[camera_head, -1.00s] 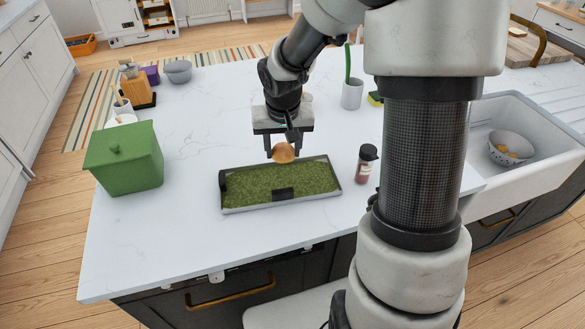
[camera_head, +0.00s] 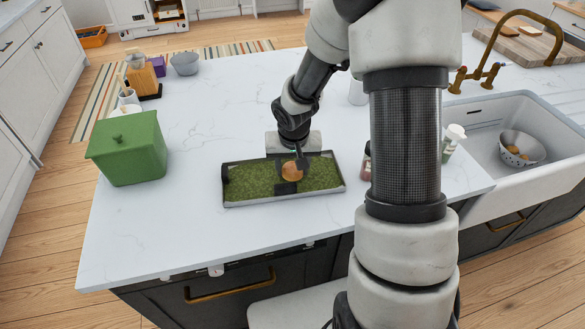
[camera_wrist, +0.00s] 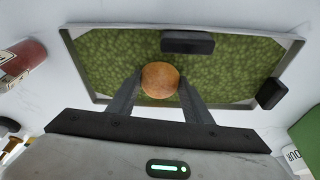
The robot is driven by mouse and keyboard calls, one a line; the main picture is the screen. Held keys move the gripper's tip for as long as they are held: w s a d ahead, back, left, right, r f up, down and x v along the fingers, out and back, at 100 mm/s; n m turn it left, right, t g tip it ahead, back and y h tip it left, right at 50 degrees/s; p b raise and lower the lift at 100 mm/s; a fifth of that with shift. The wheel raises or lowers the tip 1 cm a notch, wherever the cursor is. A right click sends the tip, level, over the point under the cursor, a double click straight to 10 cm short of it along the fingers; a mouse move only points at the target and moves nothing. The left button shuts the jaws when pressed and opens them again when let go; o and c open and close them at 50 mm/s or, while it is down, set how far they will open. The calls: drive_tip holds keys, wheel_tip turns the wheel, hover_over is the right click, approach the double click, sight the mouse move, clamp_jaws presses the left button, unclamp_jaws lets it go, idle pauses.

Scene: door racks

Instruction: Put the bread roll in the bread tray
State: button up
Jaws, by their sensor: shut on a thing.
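The bread roll (camera_head: 292,171) is round and golden brown. My gripper (camera_head: 291,165) is shut on it, and in the wrist view the roll (camera_wrist: 160,80) sits between the two fingertips (camera_wrist: 160,86). The bread tray (camera_head: 236,201) is a shallow grey rectangle with a green, grass-like inside and dark blocks on its edges. In the head view the roll appears over the tray's middle. In the wrist view the roll is in front of the green tray floor (camera_wrist: 110,60). I cannot tell whether the roll touches the tray.
A green lidded box (camera_head: 128,150) stands left of the tray. A bottle (camera_wrist: 22,60) stands close beside the tray, partly hidden by my arm in the head view. The sink (camera_head: 520,110) is at the right. The counter behind the tray is largely clear.

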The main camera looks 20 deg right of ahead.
drive_tip(key=shift+f, duration=0.2)
drive_tip(key=o, duration=1)
drive_tip(key=shift+r, duration=0.1)
drive_tip(key=shift+s+r, duration=0.1)
drive_tip(key=shift+r, duration=0.5)
drive_tip(key=p+v, duration=0.2)
drive_tip(key=v, duration=0.9)
drive_tip(key=shift+s, duration=0.15)
